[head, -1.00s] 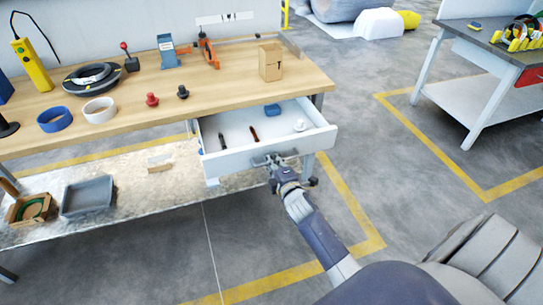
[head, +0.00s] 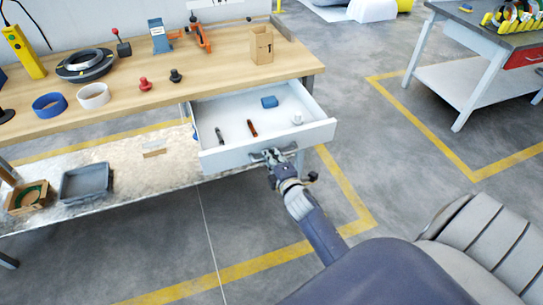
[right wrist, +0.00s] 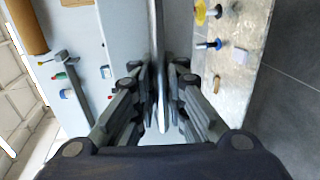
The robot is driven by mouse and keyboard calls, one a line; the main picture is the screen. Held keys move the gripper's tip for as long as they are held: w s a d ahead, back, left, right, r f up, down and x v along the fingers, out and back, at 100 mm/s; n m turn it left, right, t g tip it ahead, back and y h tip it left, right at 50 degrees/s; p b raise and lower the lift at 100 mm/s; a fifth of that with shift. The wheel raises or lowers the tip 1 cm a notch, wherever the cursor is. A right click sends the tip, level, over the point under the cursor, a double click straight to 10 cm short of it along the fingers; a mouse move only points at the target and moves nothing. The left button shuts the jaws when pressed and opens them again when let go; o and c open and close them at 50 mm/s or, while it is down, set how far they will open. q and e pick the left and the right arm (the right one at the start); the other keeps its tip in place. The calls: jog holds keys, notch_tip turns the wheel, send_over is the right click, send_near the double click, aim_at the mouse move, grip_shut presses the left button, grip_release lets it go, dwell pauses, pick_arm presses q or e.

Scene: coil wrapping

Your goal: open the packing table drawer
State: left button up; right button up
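The packing table (head: 140,105) has a wooden top, and its white drawer (head: 265,143) stands pulled out well beyond the table's front edge in the head view. Inside lie a blue block (head: 269,102), two small dark and brown tools (head: 252,128) and a white piece (head: 297,119). My right gripper (head: 272,156) is at the handle on the drawer front. In the right wrist view its fingers (right wrist: 160,95) close in on both sides of the metal handle bar (right wrist: 156,60). My left gripper is not in view.
A lower shelf (head: 120,175) holds a grey tray (head: 86,183) and a cardboard box (head: 28,197). A small carton (head: 261,45) stands above the drawer. A second table (head: 470,75) is at the right. The floor between is clear.

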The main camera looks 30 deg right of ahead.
jog(key=v, duration=1.2)
dwell(0.6)
jog(key=s+a+f+m+g+y, duration=0.1)
jog(key=s+a+f+m+g, duration=0.2)
jog(key=f, duration=0.7)
jog(key=s+a+f+m+g+y, duration=0.15)
jog(key=s+f, duration=0.35)
jog(key=f, duration=0.5)
jog(key=s+a+f+m+g, duration=0.2)
jog(key=s+a+f, duration=0.1)
jog(key=f, duration=0.7)
jog(key=s+f+m+g, duration=0.2)
jog(key=s+f, duration=0.3)
jog(key=s, duration=0.4)
jog(key=s+a+f+m+g, duration=0.1)
jog(key=s+f+m+g, duration=0.1)
jog(key=s+f, duration=0.3)
jog(key=s+a+f+m+g+y, duration=0.1)
jog(key=s+f, duration=0.4)
jog(key=s, duration=0.8)
jog(key=m+g, duration=0.1)
jog(key=g, duration=0.1)
jog(key=shift+f+g, duration=0.35)
